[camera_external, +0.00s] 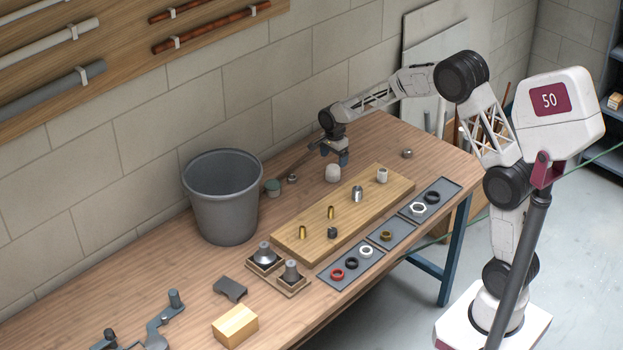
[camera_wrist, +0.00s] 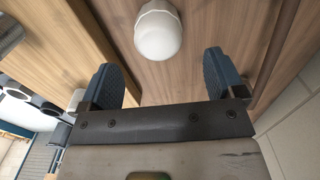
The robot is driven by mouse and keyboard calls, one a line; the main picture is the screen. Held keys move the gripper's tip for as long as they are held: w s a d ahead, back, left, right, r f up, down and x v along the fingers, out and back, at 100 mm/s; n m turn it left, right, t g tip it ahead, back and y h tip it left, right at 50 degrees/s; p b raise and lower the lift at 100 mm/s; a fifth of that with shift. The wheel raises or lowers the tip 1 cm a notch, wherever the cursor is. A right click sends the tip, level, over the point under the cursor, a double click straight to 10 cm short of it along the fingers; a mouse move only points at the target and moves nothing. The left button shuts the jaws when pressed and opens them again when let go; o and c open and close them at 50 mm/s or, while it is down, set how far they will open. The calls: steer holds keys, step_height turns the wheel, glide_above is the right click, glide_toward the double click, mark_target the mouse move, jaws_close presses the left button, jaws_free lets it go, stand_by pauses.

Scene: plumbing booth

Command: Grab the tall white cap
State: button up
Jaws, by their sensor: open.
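A white rounded cap (camera_external: 332,173) stands on the wooden table just behind the wooden board. It also shows in the wrist view (camera_wrist: 158,32) at the top middle, with a domed end. My gripper (camera_external: 335,155) is above the table near this cap, on its far side in the external view. In the wrist view my gripper (camera_wrist: 167,68) has its two blue fingers spread wide. Nothing is between them; the white cap lies beyond the fingertips, roughly centred on the gap and apart from both fingers.
The wooden board (camera_external: 285,240) holds brass and metal fittings and a smaller white piece (camera_external: 382,175). A grey bucket (camera_external: 222,200) stands left, with a green-grey cap (camera_external: 272,187) beside it. Trays of rings (camera_external: 333,285) line the front edge. The wall is close behind.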

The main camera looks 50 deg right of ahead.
mark_target(334, 166)
steer(key=shift+f, duration=1.15)
steer(key=shift+f, duration=2.6)
steer(key=c, duration=0.9)
